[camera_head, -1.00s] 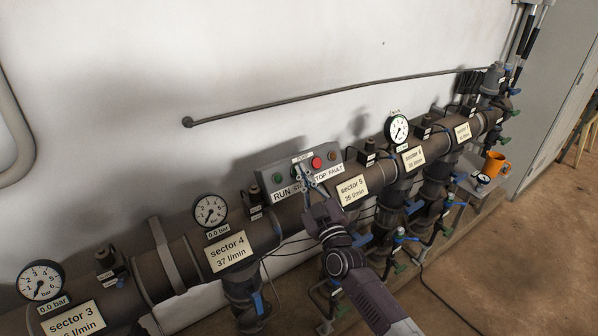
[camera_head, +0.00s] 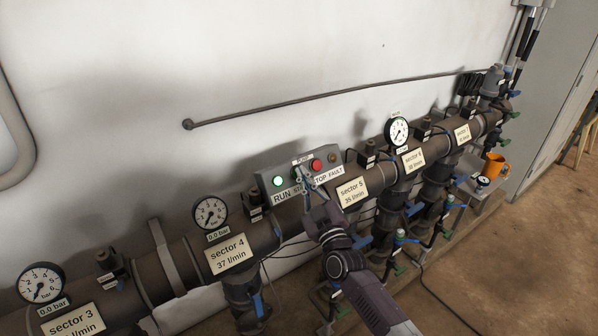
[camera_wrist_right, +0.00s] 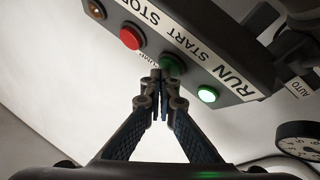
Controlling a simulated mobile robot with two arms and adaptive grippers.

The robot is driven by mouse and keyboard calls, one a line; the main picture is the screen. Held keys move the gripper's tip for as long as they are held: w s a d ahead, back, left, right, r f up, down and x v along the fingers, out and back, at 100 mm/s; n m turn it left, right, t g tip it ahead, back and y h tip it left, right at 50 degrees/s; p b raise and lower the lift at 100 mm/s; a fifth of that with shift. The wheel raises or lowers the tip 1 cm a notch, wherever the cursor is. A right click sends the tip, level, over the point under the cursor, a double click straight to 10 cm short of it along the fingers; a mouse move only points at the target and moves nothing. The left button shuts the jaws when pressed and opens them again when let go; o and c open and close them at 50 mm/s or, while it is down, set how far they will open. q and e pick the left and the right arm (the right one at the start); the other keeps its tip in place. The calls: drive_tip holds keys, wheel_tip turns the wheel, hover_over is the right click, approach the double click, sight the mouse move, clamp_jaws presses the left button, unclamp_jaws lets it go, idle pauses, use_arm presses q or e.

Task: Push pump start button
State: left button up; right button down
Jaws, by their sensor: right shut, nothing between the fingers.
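The pump control box (camera_head: 270,172) sits on the pipe, with labels RUN, START, STOP and FAULT. My right gripper (camera_head: 303,178) is shut and empty, its fingertips at the START position. In the right wrist view the dark green start button (camera_wrist_right: 172,64) is right at the gripper's fingertips (camera_wrist_right: 160,78), partly covered by them; I cannot tell whether they touch. The RUN lamp (camera_head: 278,181) glows green, and it also glows in the wrist view (camera_wrist_right: 208,94). The red stop button (camera_head: 316,164) is just right of the fingers. My left gripper is not in view.
The brown manifold pipe (camera_head: 190,252) runs across, with gauges, valves and sector plates. A gauge (camera_head: 211,213) left of the box reads 0.0 bar. The dark FAULT lamp (camera_head: 335,157) is beside the stop button.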

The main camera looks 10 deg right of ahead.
drive_tip(key=shift+s+d+r+p, duration=0.25)
drive_tip(key=shift+s+r+p, duration=0.1)
drive_tip(key=shift+s+p, duration=0.15)
drive_tip(key=s+p, duration=0.1)
drive_tip(key=s+d+r+p, duration=0.1)
drive_tip(key=p, duration=0.1)
drive_tip(key=s+r+p, duration=0.1)
drive_tip(key=s, duration=0.1)
drive_tip(key=shift+s+d+r+p, duration=0.1)
drive_tip(key=shift+d+r+p, duration=0.1)
drive_tip(key=shift+r+p, duration=0.1)
drive_tip(key=shift+f, duration=0.15)
idle(0.5)
